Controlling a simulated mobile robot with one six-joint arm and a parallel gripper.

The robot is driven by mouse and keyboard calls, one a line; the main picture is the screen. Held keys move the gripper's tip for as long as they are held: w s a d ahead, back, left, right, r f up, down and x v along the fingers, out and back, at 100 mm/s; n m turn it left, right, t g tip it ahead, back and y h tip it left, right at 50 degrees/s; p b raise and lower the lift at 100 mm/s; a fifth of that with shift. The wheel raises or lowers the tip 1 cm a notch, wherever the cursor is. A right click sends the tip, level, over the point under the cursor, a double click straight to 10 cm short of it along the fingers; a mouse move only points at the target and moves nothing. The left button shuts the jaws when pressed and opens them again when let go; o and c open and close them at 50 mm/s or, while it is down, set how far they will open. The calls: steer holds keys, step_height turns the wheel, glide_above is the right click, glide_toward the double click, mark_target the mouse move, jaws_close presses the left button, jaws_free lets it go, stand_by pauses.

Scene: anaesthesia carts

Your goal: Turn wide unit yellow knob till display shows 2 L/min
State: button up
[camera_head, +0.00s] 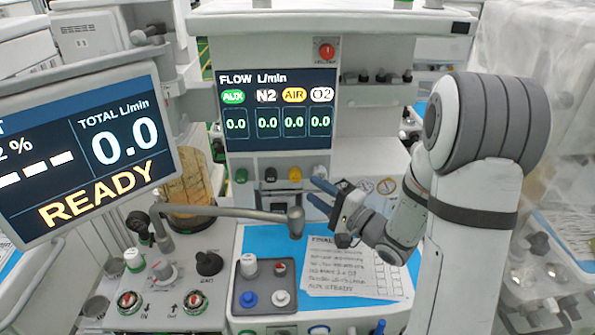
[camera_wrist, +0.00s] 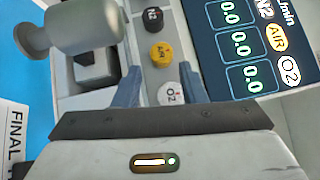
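The yellow knob (camera_head: 295,174), labelled AIR, is in the knob row below the flow display (camera_head: 278,110). It also shows in the wrist view (camera_wrist: 161,53), between the black N2 knob and the white O2 knob. The display reads 0.0 under AUX, N2, AIR and O2. My gripper (camera_head: 311,191) is open, its two blue fingers apart, just to the right of and below the yellow knob. In the wrist view, the white O2 knob (camera_wrist: 169,93) appears between the fingers (camera_wrist: 159,68), with the yellow knob just beyond their tips. I cannot tell whether they touch anything.
A grey jointed bar (camera_head: 230,211) with a thick end crosses in front, left of my gripper. A left screen (camera_head: 95,150) reads READY and TOTAL 0.0. A paper sheet (camera_head: 345,270) and a grey tray with knobs (camera_head: 240,303) lie on the blue surface below.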

mark_target(297, 178)
steer(key=p+x, duration=0.1)
steer(key=x, duration=0.6)
steer(key=shift+w+a+r, duration=0.1)
steer(key=shift+w+a, duration=0.05)
steer(key=shift+a, duration=0.1)
steer(key=shift+c, duration=0.4)
steer(key=c, duration=0.6)
